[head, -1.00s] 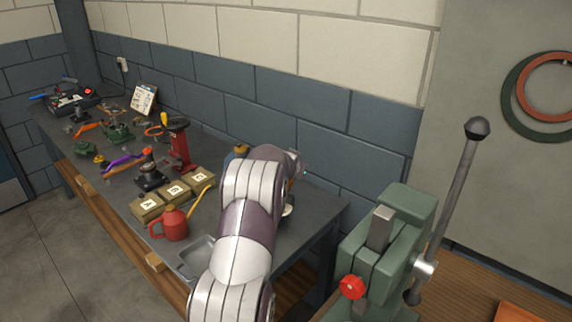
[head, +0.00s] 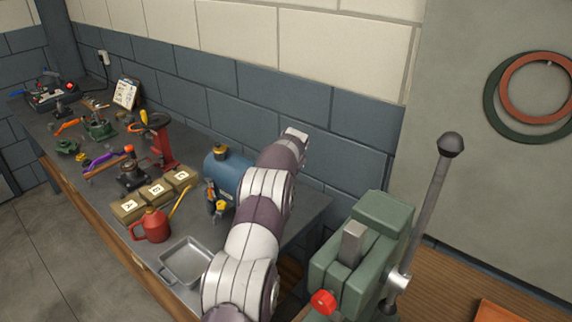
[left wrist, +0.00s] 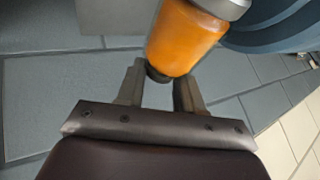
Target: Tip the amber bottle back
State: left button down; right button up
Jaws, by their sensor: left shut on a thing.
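The amber bottle (left wrist: 186,38) fills the upper middle of the left wrist view. It is tilted, with a grey collar (left wrist: 224,7) at its upper end and a dark lower end. My left gripper (left wrist: 161,76) has its fingers on either side of that dark end and is shut on it. A large blue curved body (left wrist: 275,32) is close beside the bottle. In the head view my left arm reaches over the bench to the right of a blue tank (head: 229,172); its gripper and the bottle cannot be made out there. My right gripper is not in view.
A grey tray (head: 187,262), a red oil can (head: 151,226) and lettered boxes (head: 156,192) stand left of my arm. A red stand (head: 163,145) is behind them. A green machine with a long lever (head: 362,240) is close on the right. The block wall runs behind the bench.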

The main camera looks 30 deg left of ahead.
pick_arm(q)
jog(key=shift+w+d+f, duration=0.1)
jog(key=shift+d+f, duration=0.1)
jog(key=shift+f, duration=0.75)
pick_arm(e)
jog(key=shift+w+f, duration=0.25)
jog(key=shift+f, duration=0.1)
pick_arm(q)
jog(key=shift+f, duration=0.15)
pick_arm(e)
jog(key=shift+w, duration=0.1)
pick_arm(q)
jog(key=c, duration=0.8)
grip_release()
jog(key=shift+o, duration=0.3)
jog(key=shift+w+d, duration=0.15)
jog(key=shift+d, duration=0.05)
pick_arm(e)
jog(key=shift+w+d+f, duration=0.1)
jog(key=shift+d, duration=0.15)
pick_arm(q)
jog(key=shift+a+r, duration=0.2)
jog(key=shift+a, duration=0.05)
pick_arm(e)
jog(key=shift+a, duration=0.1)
pick_arm(q)
jog(key=shift+r+b, duration=0.1)
jog(key=shift+b, duration=0.2)
